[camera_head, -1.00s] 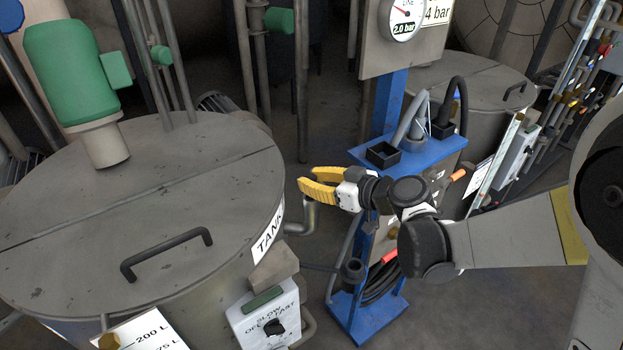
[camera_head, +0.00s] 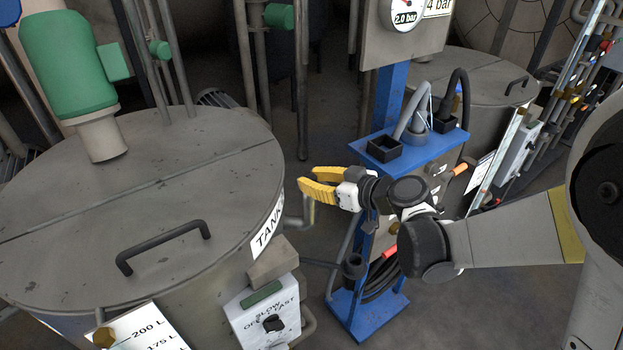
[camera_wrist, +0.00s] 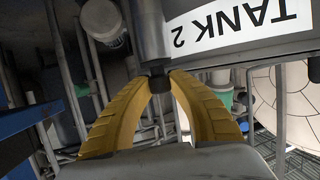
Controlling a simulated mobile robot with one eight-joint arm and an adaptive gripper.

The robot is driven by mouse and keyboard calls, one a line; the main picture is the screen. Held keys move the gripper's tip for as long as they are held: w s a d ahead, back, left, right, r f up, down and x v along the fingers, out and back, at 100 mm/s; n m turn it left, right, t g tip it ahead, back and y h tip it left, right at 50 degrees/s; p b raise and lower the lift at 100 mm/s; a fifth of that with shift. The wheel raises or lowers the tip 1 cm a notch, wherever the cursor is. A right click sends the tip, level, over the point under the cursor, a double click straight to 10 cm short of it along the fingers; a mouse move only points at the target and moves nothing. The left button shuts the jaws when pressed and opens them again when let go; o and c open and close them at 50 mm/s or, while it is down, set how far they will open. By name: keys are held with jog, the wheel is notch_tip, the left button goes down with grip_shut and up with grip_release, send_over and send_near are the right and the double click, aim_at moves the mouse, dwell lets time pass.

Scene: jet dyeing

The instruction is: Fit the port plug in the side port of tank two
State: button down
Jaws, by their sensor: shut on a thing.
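Tank two (camera_head: 190,205) is the large grey lidded vessel at left in the head view. Its "TANK 2" label (camera_wrist: 240,22) shows upside down in the wrist view. A grey pipe stub (camera_wrist: 150,30), which looks like the side port, stands beside the label. My gripper (camera_head: 302,188) is beside the tank's right side, above a bent grey pipe (camera_head: 307,212). In the wrist view its yellow fingers (camera_wrist: 159,80) close on a small dark piece, the port plug (camera_wrist: 159,82). The plug lines up with the stub's end and appears to meet it; how deep it sits is hidden.
A blue stand (camera_head: 400,150) with hoses and black sockets is close behind my gripper. A switch box (camera_head: 262,312) is on the tank's front right. A second lidded tank (camera_head: 490,75) stands at back right. Bare floor shows at lower right.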

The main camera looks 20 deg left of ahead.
jog(key=c, duration=1.2)
grip_release()
jog(key=shift+d, duration=0.15)
jog(key=v, duration=1.1)
jog(key=shift+s+d+r, duration=0.2)
jog(key=shift+s+d, duration=0.05)
jog(key=s+d+m+h, duration=0.4)
jog(key=s+d, duration=0.1)
jog(key=d, duration=0.3)
jog(key=s+d+f+m+h, duration=0.1)
jog(key=s+d+m+h, duration=0.3)
jog(key=d, duration=0.4)
jog(key=s+d+m+t+h, duration=0.1)
jog(key=s+d+m+h, duration=0.3)
jog(key=s+d, duration=0.2)
jog(key=shift+d+f+m+h, duration=0.3)
jog(key=shift+d+h, duration=0.1)
jog(key=shift+d, duration=0.75)
